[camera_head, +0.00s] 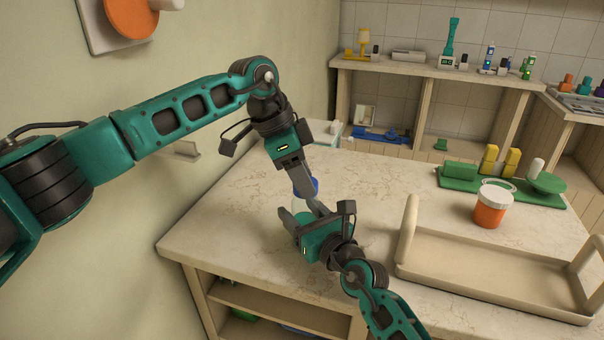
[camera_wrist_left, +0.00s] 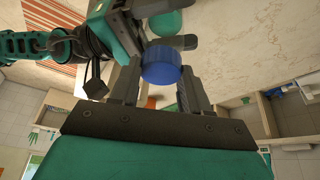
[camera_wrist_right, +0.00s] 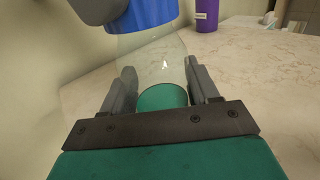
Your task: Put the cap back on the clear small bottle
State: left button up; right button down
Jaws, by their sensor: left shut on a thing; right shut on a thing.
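In the head view the cap (camera_head: 313,186) is just above the bottle's top. The bottle's neck is largely hidden, so I cannot tell whether they touch.
A beige tray (camera_head: 490,276) with raised ends lies at the right. An orange jar (camera_head: 491,207) with a white lid stands behind it. A green holder (camera_head: 458,183) with yellow blocks is farther back. The table's middle is clear. A purple container (camera_wrist_right: 206,14) shows in the right wrist view.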

pick_arm(q)
jog(key=m+g, duration=0.1)
jog(key=m, duration=0.2)
jog(key=m+g, duration=0.1)
jog(key=m, duration=0.1)
jog(key=shift+w+m, duration=0.2)
jog(key=shift+m, duration=0.2)
jog(key=o, duration=1)
jog(key=shift+r, duration=2.3)
jog(key=shift+y, duration=0.3)
jog(key=shift+c, duration=0.3)
